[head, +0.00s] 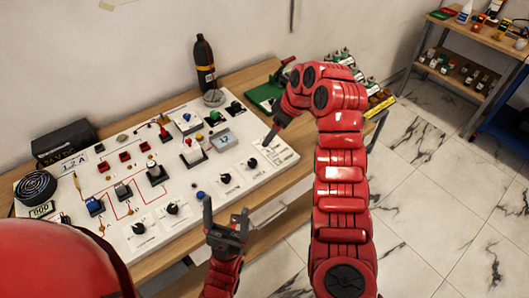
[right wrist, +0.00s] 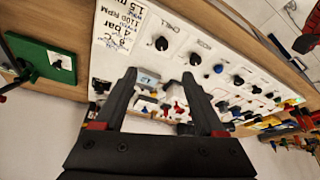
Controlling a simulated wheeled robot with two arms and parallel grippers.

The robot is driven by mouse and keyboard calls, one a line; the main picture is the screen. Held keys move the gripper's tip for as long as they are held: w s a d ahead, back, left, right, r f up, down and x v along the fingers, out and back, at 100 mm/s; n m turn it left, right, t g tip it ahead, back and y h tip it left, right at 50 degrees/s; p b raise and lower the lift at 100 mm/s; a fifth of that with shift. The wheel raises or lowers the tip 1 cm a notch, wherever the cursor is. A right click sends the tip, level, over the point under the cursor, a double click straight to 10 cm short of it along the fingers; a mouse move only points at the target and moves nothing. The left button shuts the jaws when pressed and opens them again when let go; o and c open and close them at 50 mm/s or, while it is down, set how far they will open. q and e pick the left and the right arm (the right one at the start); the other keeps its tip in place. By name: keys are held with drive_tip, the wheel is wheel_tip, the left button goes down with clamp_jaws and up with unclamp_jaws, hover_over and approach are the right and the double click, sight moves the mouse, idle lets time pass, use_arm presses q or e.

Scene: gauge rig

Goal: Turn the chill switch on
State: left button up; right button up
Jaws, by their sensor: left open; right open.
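The chill switch is a black rotary knob (head: 252,163) at the right end of the white panel (head: 150,242). In the right wrist view the same knob (right wrist: 161,43) sits beside its CHILL label, beyond my fingertips. Its pointer is too small to read. My right gripper (right wrist: 160,76) is open, with nothing between its fingers, above the panel and apart from the knob. In the head view it is mostly hidden behind its wrist, with a dark finger near the panel's right end. My left gripper (head: 226,222) is open and empty in front of the panel's near edge.
Another black knob (head: 226,178) stands just left of the chill switch. A printed card (right wrist: 117,28) lies beside it. A dark bottle (head: 204,65) stands behind the panel, and a green device (head: 265,96) stands to the right.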

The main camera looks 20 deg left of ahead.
drive_tip(key=f+b, duration=0.1)
drive_tip(key=b, duration=0.3)
approach(253, 162)
drive_tip(key=p+x, duration=0.1)
drive_tip(key=x, duration=0.5)
drive_tip(key=shift+a+f+p, duration=0.1)
drive_tip(key=shift+p, duration=0.3)
drive_tip(key=shift+x, duration=0.95)
drive_tip(key=shift+w, duration=0.1)
drive_tip(key=shift+c, duration=0.2)
clamp_jaws()
